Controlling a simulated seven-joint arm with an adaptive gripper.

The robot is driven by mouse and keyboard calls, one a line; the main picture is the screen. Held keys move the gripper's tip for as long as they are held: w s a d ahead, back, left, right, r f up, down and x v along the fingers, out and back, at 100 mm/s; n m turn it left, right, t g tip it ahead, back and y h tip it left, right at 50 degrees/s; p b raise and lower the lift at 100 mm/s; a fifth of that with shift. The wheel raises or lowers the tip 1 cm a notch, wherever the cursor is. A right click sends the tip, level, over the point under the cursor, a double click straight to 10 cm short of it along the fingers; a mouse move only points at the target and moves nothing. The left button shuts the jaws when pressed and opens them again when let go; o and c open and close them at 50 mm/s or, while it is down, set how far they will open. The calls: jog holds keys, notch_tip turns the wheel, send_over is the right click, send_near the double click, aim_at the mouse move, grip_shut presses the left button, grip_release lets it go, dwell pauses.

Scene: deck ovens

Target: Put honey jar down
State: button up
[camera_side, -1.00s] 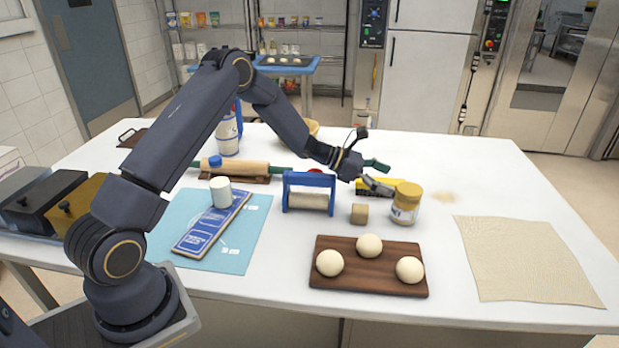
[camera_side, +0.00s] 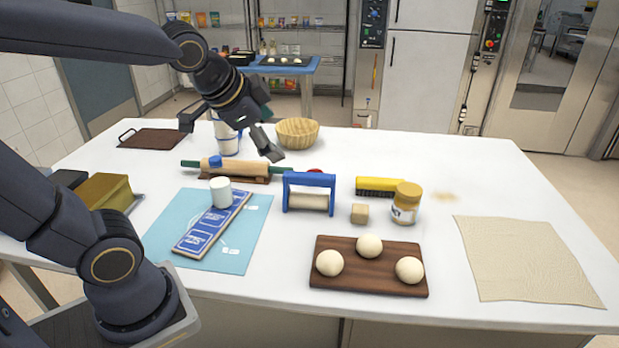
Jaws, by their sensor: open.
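The honey jar (camera_side: 406,203), with a yellow-orange lid and pale label, stands upright on the white table, right of a small wooden cube. Nothing holds it. My gripper (camera_side: 232,147) is open and empty, raised over the back left part of the table near a white bottle (camera_side: 227,136) and above the rolling pin. It is well away from the jar, up and to the left.
A board with dough balls (camera_side: 330,286) is in front. A blue-framed roller (camera_side: 309,193) and rolling pin (camera_side: 236,169) stand left. A cloth (camera_side: 524,262) lies right.

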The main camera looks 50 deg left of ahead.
jog(key=s+d+f+n+g+h, duration=0.2)
jog(key=s+d+f+n, duration=0.1)
jog(key=s, duration=0.6)
jog(key=d+n, duration=0.1)
jog(key=n, duration=0.1)
jog(key=shift+s+d+n, duration=0.2)
jog(key=shift+s+n, duration=0.05)
jog(key=shift+n, duration=0.05)
